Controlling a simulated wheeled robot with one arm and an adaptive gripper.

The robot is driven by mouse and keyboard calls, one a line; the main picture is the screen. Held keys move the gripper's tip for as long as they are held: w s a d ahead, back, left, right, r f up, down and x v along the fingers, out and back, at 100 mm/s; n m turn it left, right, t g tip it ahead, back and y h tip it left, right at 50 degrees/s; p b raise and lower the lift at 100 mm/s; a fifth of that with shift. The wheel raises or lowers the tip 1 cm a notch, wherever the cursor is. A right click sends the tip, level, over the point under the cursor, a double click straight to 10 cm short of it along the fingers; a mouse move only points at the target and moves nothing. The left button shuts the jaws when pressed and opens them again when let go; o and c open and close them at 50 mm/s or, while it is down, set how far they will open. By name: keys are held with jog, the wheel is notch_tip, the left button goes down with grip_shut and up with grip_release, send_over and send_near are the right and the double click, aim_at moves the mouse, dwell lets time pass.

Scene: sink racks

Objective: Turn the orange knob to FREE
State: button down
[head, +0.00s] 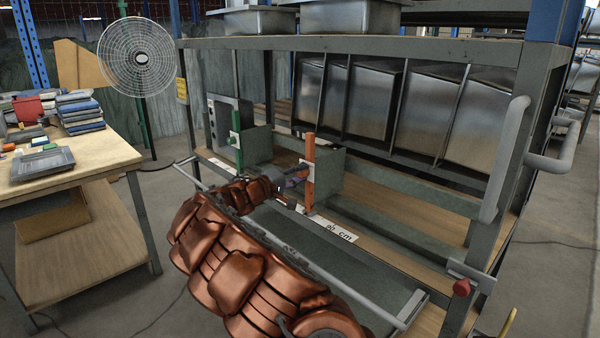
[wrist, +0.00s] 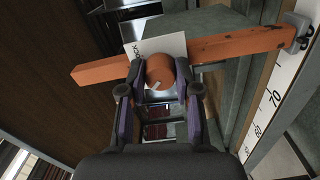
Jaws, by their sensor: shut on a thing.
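The orange knob (wrist: 160,70) sits between the two fingers of my gripper (wrist: 158,82) in the wrist view, with a finger against each side. A small pale mark shows on its face, toward the lower left. Behind it is a white label (wrist: 170,46) with dark letters that look like LOCK; the rest is covered, and no FREE marking is readable. The knob is on an orange bar (wrist: 235,46), which stands upright in the head view (head: 309,160). There my gripper (head: 297,178) reaches the bar from the left, and the knob is hidden.
A green upright (head: 237,140) stands left of the orange bar, beside grey plates. A measuring strip (head: 335,232) runs along the rack below. A grey rail (head: 360,290) crosses the rack's front. Metal sinks (head: 375,95) stand behind. A worktable (head: 75,165) is at left.

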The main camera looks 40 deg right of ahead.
jog(key=shift+w+a, duration=0.15)
jog(key=c, duration=1.1)
grip_release()
jog(key=o, duration=0.3)
jog(key=a, duration=1.2)
jog(key=shift+d, duration=0.1)
